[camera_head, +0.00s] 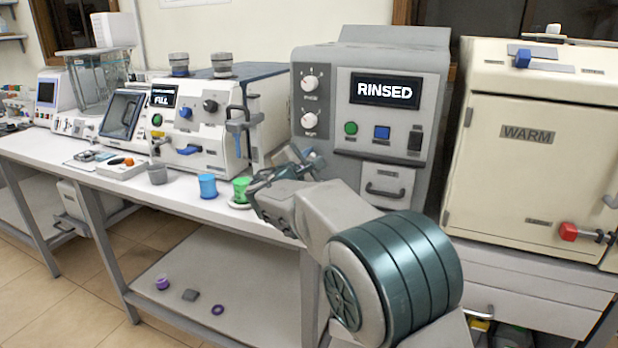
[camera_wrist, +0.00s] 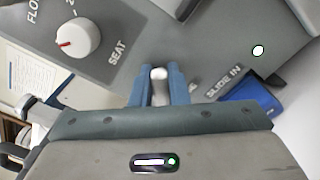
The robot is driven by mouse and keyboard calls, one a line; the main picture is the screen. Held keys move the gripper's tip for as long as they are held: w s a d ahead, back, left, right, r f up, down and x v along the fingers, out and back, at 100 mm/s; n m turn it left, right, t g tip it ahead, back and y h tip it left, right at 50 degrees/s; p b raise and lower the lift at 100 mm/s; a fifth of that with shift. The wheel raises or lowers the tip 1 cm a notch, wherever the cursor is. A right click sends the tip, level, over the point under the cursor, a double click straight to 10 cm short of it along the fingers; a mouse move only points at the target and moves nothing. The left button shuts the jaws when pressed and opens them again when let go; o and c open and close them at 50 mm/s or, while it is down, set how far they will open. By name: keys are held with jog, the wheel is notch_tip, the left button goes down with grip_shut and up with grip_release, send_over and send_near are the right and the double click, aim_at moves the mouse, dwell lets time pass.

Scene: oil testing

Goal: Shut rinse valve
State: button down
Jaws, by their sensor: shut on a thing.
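The grey rinse machine (camera_head: 372,90) stands on the bench and its screen reads RINSED. My gripper (camera_head: 256,188) is low at its front left side, seen from behind my arm. In the wrist view my gripper's blue fingers (camera_wrist: 159,85) are shut on a short pale rounded handle (camera_wrist: 158,76). It looks like the rinse valve's handle, but its base and the valve body are hidden. A white knob (camera_wrist: 78,39) with a red pointer is up and left of the fingers, between printed labels including SEAT.
A green cup (camera_head: 241,190) and a blue cup (camera_head: 208,186) stand on the bench close to my gripper. The white FILL machine (camera_head: 190,150) is to the left. A cream WARM cabinet (camera_head: 545,130) is to the right. A blue part (camera_wrist: 252,93) lies near the SLIDE IN label.

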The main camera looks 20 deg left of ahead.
jog(key=m+b, duration=0.2)
jog(key=b, duration=0.2)
jog(key=f+m+b, duration=0.1)
jog(key=m+b, duration=0.2)
jog(key=b, duration=0.1)
jog(key=shift+d+f, duration=0.15)
jog(key=m+b, duration=0.2)
jog(key=b, duration=0.1)
jog(key=shift+m+b, duration=0.3)
jog(key=shift+b, duration=0.1)
jog(key=c, duration=1.4)
grip_release()
jog(key=s+a, duration=0.1)
jog(key=s, duration=1.3)
jog(key=shift+b, duration=0.3)
